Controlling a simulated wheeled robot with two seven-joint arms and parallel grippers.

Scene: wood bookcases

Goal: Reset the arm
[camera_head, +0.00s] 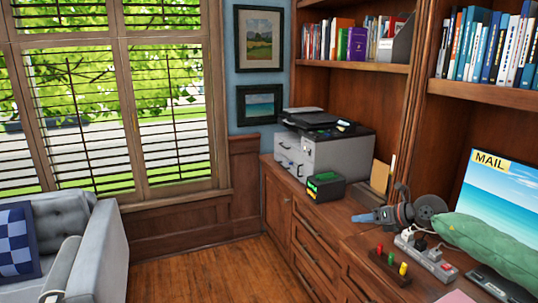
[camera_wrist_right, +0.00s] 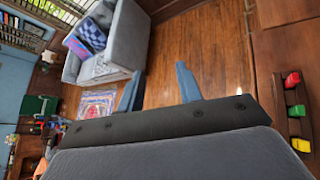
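My right gripper (camera_head: 367,215) is in the air over the wooden counter at the right in the head view. Its blue fingers point left, and its dark body is behind them. In the right wrist view, the right gripper's two blue fingers (camera_wrist_right: 159,70) stand apart with nothing between them, only wood floor beyond. The right gripper is open and empty. A grey rounded piece at the lower left of the head view looks like part of my left arm. My left gripper does not show.
A wooden holder with red, green and yellow pieces (camera_head: 390,267), a power strip (camera_head: 428,257), a green cushion (camera_head: 490,246) and a monitor (camera_head: 508,195) crowd the counter near the right arm. A printer (camera_head: 325,150) and small black-green box (camera_head: 326,187) stand farther back. The floor (camera_head: 205,272) is clear.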

